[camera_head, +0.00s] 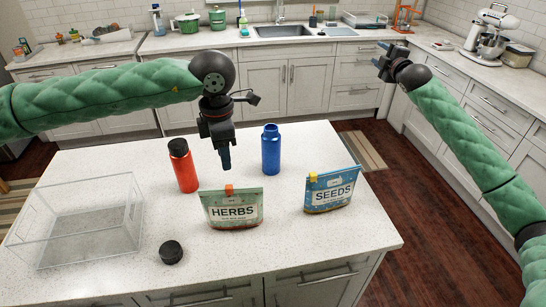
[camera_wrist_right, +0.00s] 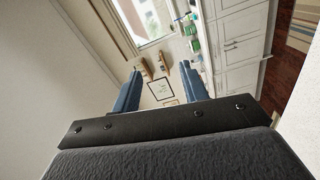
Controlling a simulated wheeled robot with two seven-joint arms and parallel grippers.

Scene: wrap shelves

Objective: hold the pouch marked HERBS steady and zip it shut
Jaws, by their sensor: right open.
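The green pouch marked HERBS (camera_head: 234,212) stands upright near the front middle of the white island. Its orange zip slider (camera_head: 229,190) sits on the top edge, a little left of the middle. My left gripper (camera_head: 225,166) points down just above and behind this pouch, apart from it. Its blue fingers overlap from this side, so its opening cannot be told. My right gripper (camera_head: 382,55) is raised at the upper right, far from the pouch. In the right wrist view it is open and empty (camera_wrist_right: 161,75), and no pouch shows there.
A blue SEEDS pouch (camera_head: 332,192) with a yellow-orange slider stands to the right. A red bottle (camera_head: 184,168) and a blue bottle (camera_head: 271,151) stand behind. A clear bin (camera_head: 125,228) is at left, a black lid (camera_head: 171,252) at front. The island's right front is clear.

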